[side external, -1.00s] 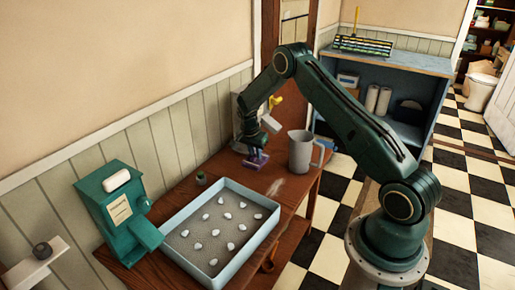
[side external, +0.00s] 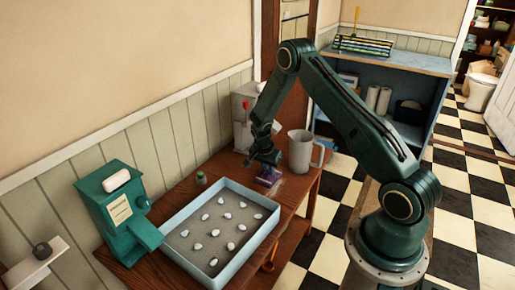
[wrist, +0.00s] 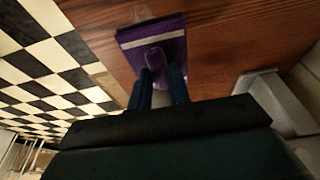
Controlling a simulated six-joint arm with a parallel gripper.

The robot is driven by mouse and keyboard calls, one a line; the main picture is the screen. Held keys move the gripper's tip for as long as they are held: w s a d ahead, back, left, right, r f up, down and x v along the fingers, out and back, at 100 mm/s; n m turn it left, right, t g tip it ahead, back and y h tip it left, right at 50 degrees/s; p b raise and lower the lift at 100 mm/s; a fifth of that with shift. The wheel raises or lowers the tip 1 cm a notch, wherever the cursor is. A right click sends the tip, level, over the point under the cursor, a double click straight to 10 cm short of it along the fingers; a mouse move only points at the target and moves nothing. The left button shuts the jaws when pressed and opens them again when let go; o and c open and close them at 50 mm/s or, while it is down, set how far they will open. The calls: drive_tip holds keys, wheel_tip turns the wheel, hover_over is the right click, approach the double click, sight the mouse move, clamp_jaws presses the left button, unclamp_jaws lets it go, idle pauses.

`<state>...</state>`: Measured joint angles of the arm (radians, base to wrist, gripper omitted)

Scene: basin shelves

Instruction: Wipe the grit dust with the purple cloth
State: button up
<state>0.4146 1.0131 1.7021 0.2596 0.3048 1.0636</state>
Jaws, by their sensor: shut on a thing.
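The purple cloth (side external: 269,177) lies on the brown wooden table, just left of the grey jug. In the wrist view the cloth (wrist: 158,44) is a flat purple piece with a pale stripe and a raised middle part. My gripper (side external: 265,160) points down and is shut on that raised part; its fingers also show in the wrist view (wrist: 158,72). The grit dust shows as a faint pale smudge (wrist: 97,69) beside the cloth, near the table edge. The cloth may hide part of it.
The grey jug (side external: 301,151) stands close to the right of the cloth. A pale blue tray (side external: 184,258) with white lumps lies in front. A teal dispenser (side external: 117,207) stands at left and a small jar (side external: 201,178) behind the tray. A grey box-like thing (side external: 241,107) stands behind my gripper.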

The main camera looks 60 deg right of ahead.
drive_tip(key=shift+f, duration=3.2)
drive_tip(key=shift+s+f, duration=0.2)
drive_tip(key=shift+f, duration=0.1)
clamp_jaws()
drive_tip(key=shift+s+f, duration=0.25)
drive_tip(key=shift+s, duration=0.2)
drive_tip(key=shift+s+r, duration=0.1)
drive_tip(key=shift+s, duration=1.4)
drive_tip(key=d, duration=0.3)
drive_tip(key=shift+w+d, duration=0.1)
drive_tip(key=shift+d, duration=0.05)
drive_tip(key=shift+w, duration=1.85)
drive_tip(key=shift+w+d, duration=0.2)
drive_tip(key=shift+w, duration=0.05)
drive_tip(key=shift+s+d, duration=0.1)
drive_tip(key=shift+d, duration=1.45)
drive_tip(key=shift+s, duration=1.9)
drive_tip(key=shift+s+r, duration=0.1)
drive_tip(key=shift+r, duration=0.05)
wheel_tip(320, 180, up, 8)
